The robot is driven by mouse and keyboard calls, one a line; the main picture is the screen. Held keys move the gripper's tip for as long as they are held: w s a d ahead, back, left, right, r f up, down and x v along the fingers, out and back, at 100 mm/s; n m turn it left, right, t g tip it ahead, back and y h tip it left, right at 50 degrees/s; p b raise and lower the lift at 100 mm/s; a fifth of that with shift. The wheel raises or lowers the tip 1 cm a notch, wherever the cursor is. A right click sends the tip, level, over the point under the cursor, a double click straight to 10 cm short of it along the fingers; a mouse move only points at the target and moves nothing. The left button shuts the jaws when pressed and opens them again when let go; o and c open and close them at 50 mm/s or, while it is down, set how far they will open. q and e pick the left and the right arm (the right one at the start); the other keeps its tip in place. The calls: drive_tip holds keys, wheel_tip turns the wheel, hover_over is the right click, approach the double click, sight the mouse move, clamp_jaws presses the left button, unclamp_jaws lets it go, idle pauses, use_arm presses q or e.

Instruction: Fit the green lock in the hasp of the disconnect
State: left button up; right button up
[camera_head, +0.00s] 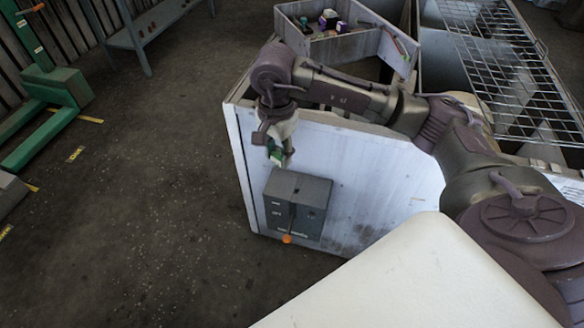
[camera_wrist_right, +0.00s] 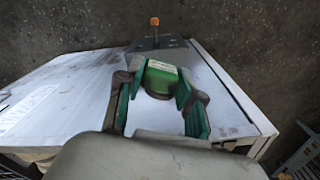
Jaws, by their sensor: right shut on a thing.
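The disconnect is a dark grey box (camera_head: 297,204) on the white side panel of the housing. Its handle has an orange tip (camera_head: 287,239) at the lower front; the hasp itself is too small to tell. My right gripper (camera_head: 279,158) is just above the top of the box, pointing down. It is shut on the green lock (camera_head: 276,154). In the right wrist view the green lock (camera_wrist_right: 161,76) sits between the two fingertips, with the grey box (camera_wrist_right: 158,43) and its orange tip (camera_wrist_right: 155,21) beyond it. The lock looks apart from the box. My left gripper is not in view.
The white panel (camera_head: 370,185) is the side of the blower housing. A tray (camera_head: 347,44) with small coloured items stands on top, behind my right arm. A wire grille (camera_head: 510,65) lies at the right. The floor left of the housing is clear, with a green lift frame (camera_head: 58,82) farther left.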

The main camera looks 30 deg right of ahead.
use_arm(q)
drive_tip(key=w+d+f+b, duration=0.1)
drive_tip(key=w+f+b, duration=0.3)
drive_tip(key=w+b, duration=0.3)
use_arm(e)
drive_tip(key=w+d+f+m+b, duration=0.1)
drive_tip(key=d+f+m, duration=0.1)
drive_tip(key=f+m, duration=0.2)
drive_tip(key=w+d+f+m+b, duration=0.2)
drive_tip(key=d+f+m, duration=0.1)
drive_tip(key=f, duration=0.6)
drive_tip(key=w+d+f+m+b, duration=0.1)
drive_tip(key=d+f+m+b, duration=0.1)
drive_tip(key=f+m, duration=0.4)
drive_tip(key=shift+w+d+f, duration=0.25)
drive_tip(key=shift+d+f, duration=0.2)
drive_tip(key=shift+d, duration=0.15)
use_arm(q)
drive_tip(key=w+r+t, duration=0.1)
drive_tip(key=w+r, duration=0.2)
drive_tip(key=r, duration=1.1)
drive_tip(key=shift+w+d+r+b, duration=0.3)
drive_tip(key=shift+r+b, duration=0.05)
use_arm(e)
drive_tip(key=shift+f, duration=0.2)
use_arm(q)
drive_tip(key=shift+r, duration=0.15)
use_arm(e)
drive_tip(key=shift+f, duration=0.2)
